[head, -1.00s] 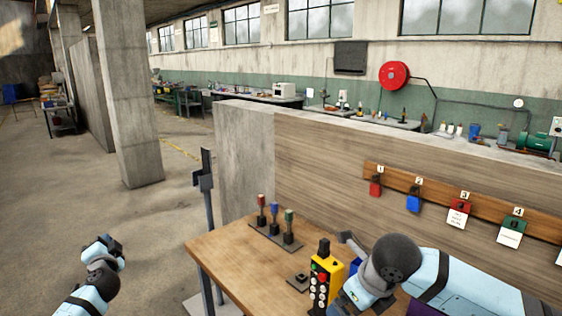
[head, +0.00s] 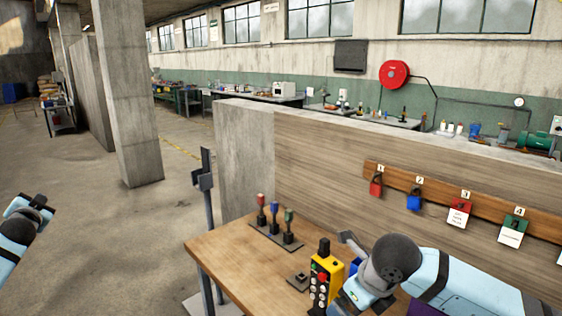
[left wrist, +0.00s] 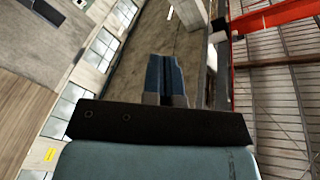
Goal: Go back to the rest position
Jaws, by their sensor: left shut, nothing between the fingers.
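My left gripper shows in the left wrist view (left wrist: 165,62), with its two blue-grey fingers together and nothing between them. In the head view my left arm comes in at the left edge, over open floor and well apart from the table. My right arm crosses the lower right of the head view, bent over the table.
A wooden table (head: 228,258) carries a rack of red, blue and green handles (head: 275,232) and a yellow control box (head: 323,282). Padlocks (head: 413,201) hang on a board behind it. A concrete pillar (head: 132,110) stands at the left. The floor (head: 110,245) left of the table is clear.

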